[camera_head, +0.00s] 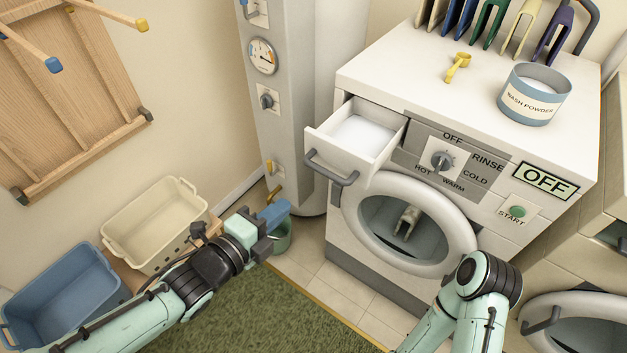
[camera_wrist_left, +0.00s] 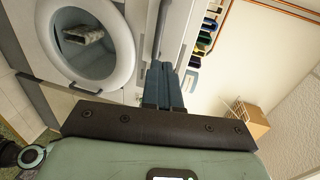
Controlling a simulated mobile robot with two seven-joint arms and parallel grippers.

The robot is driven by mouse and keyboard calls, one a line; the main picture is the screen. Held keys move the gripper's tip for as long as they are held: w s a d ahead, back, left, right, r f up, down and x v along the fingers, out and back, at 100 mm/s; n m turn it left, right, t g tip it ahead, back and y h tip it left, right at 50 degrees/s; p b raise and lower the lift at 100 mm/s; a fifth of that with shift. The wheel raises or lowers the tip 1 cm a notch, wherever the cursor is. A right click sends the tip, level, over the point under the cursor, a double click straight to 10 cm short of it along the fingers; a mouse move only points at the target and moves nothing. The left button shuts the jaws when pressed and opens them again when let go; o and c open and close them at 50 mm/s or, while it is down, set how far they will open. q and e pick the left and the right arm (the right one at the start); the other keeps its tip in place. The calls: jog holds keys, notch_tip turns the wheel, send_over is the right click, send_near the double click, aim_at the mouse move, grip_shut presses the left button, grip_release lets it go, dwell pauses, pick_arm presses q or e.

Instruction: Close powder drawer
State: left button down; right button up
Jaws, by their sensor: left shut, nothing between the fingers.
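The powder drawer (camera_head: 357,138) sticks out of the upper left of the white washing machine (camera_head: 398,73), with white powder inside. Its grey bar handle (camera_head: 331,169) is on the front. My left gripper (camera_head: 273,213) is shut and empty, to the left of and below the drawer in the head view, with a gap to the handle. In the left wrist view its blue fingers (camera_wrist_left: 163,80) are together, below a grey bar that looks like the handle (camera_wrist_left: 160,28). My right arm shows at the lower right of the head view, but its gripper is out of view.
The round washer door (camera_head: 411,222) is below the drawer and also shows in the left wrist view (camera_wrist_left: 88,45). A wash powder tub (camera_head: 534,94) and yellow scoop (camera_head: 457,67) stand on top. A grey column (camera_head: 277,105) is left of the machine. Baskets (camera_head: 155,224) are farther left.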

aim_at(323, 173)
pick_arm(q)
jog(key=x, duration=1.2)
jog(key=shift+w+f, duration=0.1)
pick_arm(e)
jog(key=shift+w+f, duration=0.1)
jog(key=shift+f, duration=0.15)
pick_arm(q)
jog(key=shift+d, duration=0.1)
